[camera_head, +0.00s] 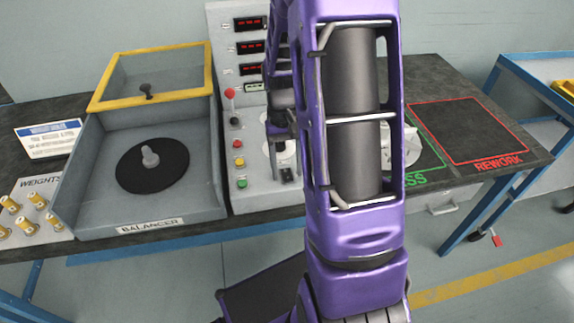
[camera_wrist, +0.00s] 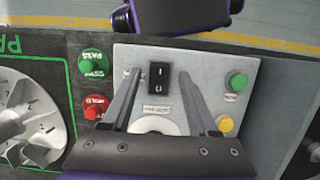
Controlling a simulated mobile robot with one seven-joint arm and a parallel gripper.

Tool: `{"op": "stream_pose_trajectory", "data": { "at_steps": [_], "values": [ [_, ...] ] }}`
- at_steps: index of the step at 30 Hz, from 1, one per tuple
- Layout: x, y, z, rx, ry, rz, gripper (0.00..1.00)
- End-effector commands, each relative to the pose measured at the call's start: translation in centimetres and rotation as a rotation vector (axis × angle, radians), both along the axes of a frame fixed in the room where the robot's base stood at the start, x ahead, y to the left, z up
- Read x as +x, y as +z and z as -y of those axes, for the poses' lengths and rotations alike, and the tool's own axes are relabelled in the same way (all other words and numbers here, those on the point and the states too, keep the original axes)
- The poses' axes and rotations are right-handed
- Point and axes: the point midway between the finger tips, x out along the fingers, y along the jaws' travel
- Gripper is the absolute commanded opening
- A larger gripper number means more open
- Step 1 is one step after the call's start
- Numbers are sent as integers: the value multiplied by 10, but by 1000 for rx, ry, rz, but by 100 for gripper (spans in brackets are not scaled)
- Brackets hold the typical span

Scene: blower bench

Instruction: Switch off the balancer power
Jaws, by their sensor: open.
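A black rocker switch (camera_wrist: 158,78) on the light grey control panel (camera_wrist: 270,75) shows in the wrist view, with a line mark at its upper end and a round mark at its lower end. I cannot tell which end is pressed. My gripper (camera_wrist: 160,73) is open and empty, with its fingertips on either side of the switch; contact is not clear. In the head view, the panel (camera_head: 217,30) stands right of the box labelled BALANCER (camera_head: 150,227). My arm hides much of the panel and gripper there.
In the wrist view, green (camera_wrist: 237,82) and yellow (camera_wrist: 225,124) buttons lie right of the switch. Round green (camera_wrist: 94,63) and red (camera_wrist: 96,106) pieces and a finned wheel (camera_wrist: 30,120) lie left. In the head view, a red-topped lever (camera_head: 230,94) rises from the panel.

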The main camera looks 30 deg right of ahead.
Motion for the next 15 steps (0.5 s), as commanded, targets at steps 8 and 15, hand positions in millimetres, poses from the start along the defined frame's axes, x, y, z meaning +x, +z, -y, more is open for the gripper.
{"op": "stream_pose_trajectory", "data": {
  "at_steps": [8, 15],
  "values": [
    [7, 23, 2, -1, 0, 5, 60],
    [21, 78, 6, -2, 0, 6, 60]
  ]
}}
